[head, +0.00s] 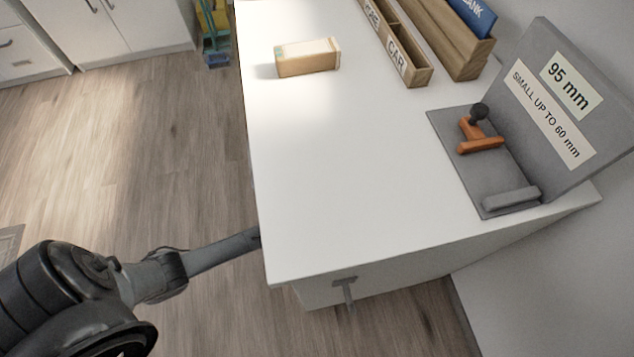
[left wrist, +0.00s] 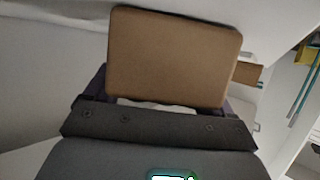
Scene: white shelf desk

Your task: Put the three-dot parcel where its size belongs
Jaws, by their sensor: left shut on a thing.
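My left gripper (left wrist: 165,110) is shut on a plain brown parcel (left wrist: 172,55) in the left wrist view. No dots show on the face turned to the camera, so I cannot tell if it is the three-dot one. In the head view my left arm reaches in from the left and passes out of sight behind the desk's edge, so gripper and held parcel are hidden there. A grey gauge board (head: 530,70) with signs "95 mm" and "SMALL UP TO 60 mm" stands at the right of the desk. My right gripper is not in view.
A tan box (head: 308,62) with a pale top lies on the white desk (head: 340,170). Wooden trays (head: 418,76), one labelled "CAR", stand at the back. An orange stamp (head: 480,140) with a dark knob rests on the grey base. The desk's middle and front are clear.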

